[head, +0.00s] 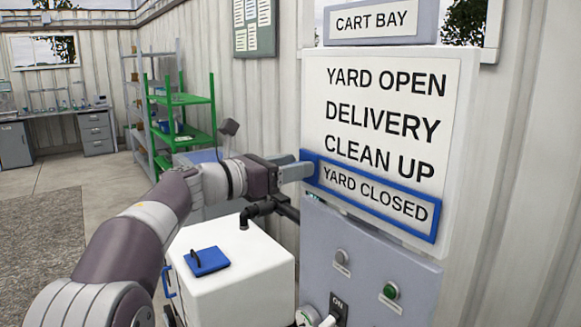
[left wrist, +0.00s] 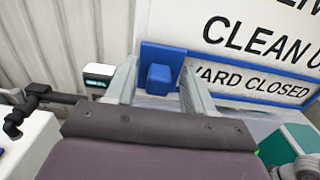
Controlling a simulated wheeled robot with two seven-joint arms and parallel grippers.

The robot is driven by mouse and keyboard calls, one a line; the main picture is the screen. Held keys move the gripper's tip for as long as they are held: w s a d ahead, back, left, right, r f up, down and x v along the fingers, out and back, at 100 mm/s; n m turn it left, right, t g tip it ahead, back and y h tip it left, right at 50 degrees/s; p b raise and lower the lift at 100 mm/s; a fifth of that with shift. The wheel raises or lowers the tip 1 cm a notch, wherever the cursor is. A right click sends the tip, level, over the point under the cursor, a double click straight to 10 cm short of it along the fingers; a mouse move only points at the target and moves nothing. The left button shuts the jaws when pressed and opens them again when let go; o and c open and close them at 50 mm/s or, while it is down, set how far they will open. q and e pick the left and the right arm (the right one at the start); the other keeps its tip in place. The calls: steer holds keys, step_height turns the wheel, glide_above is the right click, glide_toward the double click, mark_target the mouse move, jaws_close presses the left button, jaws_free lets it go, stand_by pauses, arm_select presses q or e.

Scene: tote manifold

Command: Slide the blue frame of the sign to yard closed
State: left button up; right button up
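The white sign (head: 386,90) lists YARD OPEN, DELIVERY, CLEAN UP and YARD CLOSED. The blue frame (head: 372,217) surrounds the bottom line, YARD CLOSED. In the left wrist view, the blue frame (left wrist: 262,99) shows a blue plate with a blue knob (left wrist: 159,78) at its left end. My left gripper (head: 303,170) is at that left end. Its two fingers stand on either side of the knob, with small gaps visible, so it looks open around the knob. The knob is hidden behind the fingers in the head view. My right gripper is out of view.
A grey panel (head: 362,262) with buttons and an ON switch stands below the sign. A green shelf (head: 180,99) is further back.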

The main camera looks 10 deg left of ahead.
arm_select(q)
steer(key=b+v, duration=0.4)
steer(key=v, duration=0.8)
steer(key=shift+s+a, duration=0.25)
steer(key=shift+s, duration=0.05)
